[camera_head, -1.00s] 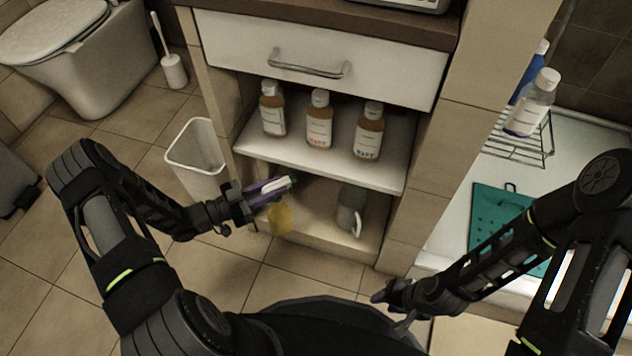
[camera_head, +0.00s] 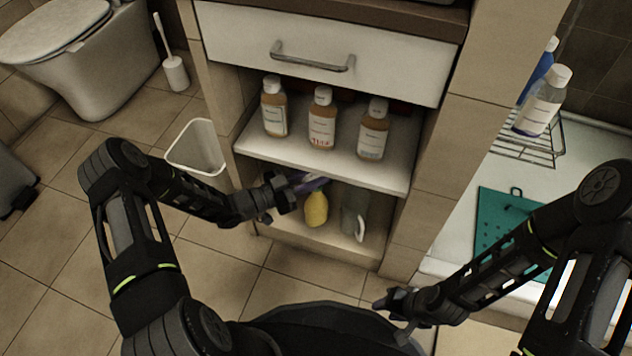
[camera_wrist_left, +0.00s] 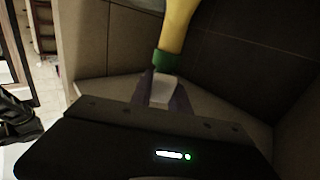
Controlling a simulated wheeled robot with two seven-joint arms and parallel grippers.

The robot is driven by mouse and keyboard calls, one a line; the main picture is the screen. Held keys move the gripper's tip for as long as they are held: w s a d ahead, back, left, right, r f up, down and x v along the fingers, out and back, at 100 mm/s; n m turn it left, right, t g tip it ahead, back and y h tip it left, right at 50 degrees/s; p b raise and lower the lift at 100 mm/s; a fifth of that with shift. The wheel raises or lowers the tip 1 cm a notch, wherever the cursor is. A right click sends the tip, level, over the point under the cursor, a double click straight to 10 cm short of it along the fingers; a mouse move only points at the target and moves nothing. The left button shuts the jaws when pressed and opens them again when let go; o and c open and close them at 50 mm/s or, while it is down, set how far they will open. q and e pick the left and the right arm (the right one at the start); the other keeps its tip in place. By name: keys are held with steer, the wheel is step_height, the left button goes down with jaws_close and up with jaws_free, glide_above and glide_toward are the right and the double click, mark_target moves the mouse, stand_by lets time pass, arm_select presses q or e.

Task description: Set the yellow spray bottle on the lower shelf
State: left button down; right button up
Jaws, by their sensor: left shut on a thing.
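The yellow spray bottle (camera_head: 317,208) is inside the lower compartment of the cabinet, upright or nearly so, beside a grey bottle. My left gripper (camera_head: 308,184) reaches in under the upper shelf and is shut on the bottle's top. In the left wrist view the yellow bottle (camera_wrist_left: 177,28), with its green collar (camera_wrist_left: 174,61), extends from between the fingers (camera_wrist_left: 163,92). The lower shelf (camera_head: 285,227) is the cabinet's bottom board; whether the bottle touches it I cannot tell. My right gripper (camera_head: 390,302) is at the lower middle, away from the cabinet; its jaw opening is unclear.
A grey bottle with a pale handle (camera_head: 355,213) stands right of the yellow one. The upper shelf (camera_head: 255,147), holding three brown bottles (camera_head: 322,118), is close above my left gripper. A white bin (camera_head: 197,150) stands left of the cabinet.

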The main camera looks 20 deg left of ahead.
arm_select(q)
steer(key=shift+f, duration=0.9)
arm_select(e)
steer(key=shift+w+f, duration=0.1)
steer(key=shift+f, duration=0.45)
arm_select(q)
steer(key=shift+f+b, duration=0.2)
steer(key=shift+b, duration=0.2)
steer(key=c, duration=1.3)
jaws_free()
steer(key=shift+o, duration=0.2)
arm_select(e)
steer(key=shift+f, duration=0.15)
arm_select(q)
steer(key=shift+r, duration=0.2)
steer(key=p+v, duration=0.2)
steer(key=v, duration=1)
steer(key=shift+p, duration=0.4)
arm_select(e)
steer(key=r, duration=0.3)
steer(key=shift+s, duration=0.25)
